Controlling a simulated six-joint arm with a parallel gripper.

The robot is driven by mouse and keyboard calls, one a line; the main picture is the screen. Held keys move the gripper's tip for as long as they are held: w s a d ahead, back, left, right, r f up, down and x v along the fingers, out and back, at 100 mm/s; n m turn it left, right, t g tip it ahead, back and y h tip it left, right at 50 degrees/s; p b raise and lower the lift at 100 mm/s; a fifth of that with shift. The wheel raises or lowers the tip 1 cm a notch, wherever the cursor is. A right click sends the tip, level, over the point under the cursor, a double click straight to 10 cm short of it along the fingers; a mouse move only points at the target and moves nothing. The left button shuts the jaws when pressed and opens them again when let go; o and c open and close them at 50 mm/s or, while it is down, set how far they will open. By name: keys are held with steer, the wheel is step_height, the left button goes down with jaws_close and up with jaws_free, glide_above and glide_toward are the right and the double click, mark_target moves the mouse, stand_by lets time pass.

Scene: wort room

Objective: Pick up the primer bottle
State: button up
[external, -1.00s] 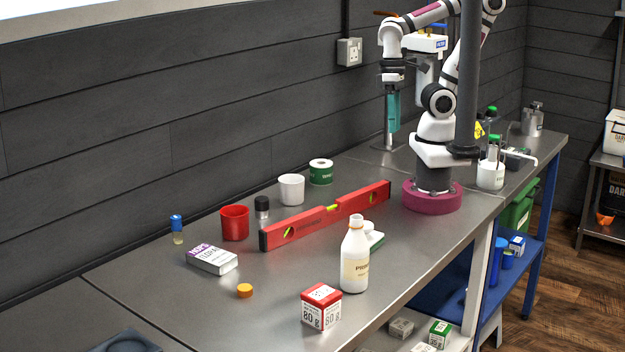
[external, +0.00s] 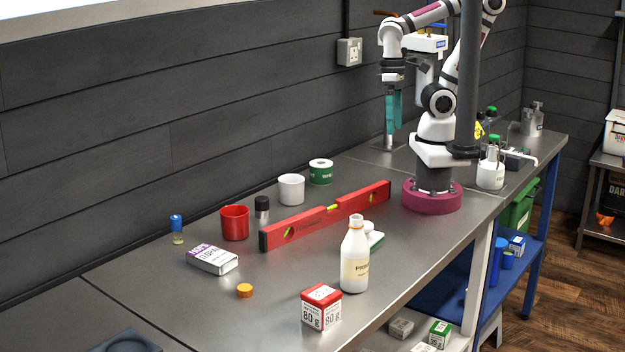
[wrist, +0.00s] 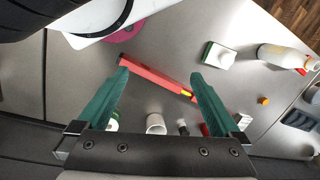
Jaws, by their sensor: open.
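The primer bottle (external: 355,262) is white with a tan label and stands upright near the front edge of the bench in the external view. It also shows at the right of the wrist view (wrist: 280,56). My gripper (external: 393,132) hangs pointing down above the bench, beyond the red level and well apart from the bottle. In the wrist view, my gripper's two teal fingers (wrist: 158,75) are spread apart with nothing held between them.
A red spirit level (external: 325,216) lies across the bench between my gripper and the bottle. A green-and-white block (external: 374,240) sits just behind the bottle, and a red-and-white box (external: 321,308) in front. A white cup (external: 291,190) and red mug (external: 235,223) stand near the wall.

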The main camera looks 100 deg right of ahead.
steer(key=w+a+f+n+t, duration=0.2)
steer(key=w+a+f+n, duration=0.15)
steer(key=w, duration=0.25)
steer(key=w+a+f+n+t+y, duration=0.1)
steer(key=w+a+f+n+t, duration=0.15)
steer(key=w+a, duration=0.35)
steer(key=w+a+f+n+t, duration=0.2)
steer(key=w+a+f, duration=0.2)
steer(key=w, duration=0.3)
steer(key=n+t+y, duration=0.1)
steer(key=n+y, duration=0.7)
steer(key=n, duration=0.1)
glide_toward(355, 258)
steer(key=f, duration=0.3)
steer(key=shift+w+d+f, duration=0.15)
steer(key=shift+w+d, duration=0.15)
steer(key=shift+w, duration=0.1)
steer(key=x, duration=0.7)
steer(key=shift+r, duration=0.2)
steer(key=c, duration=1.6)
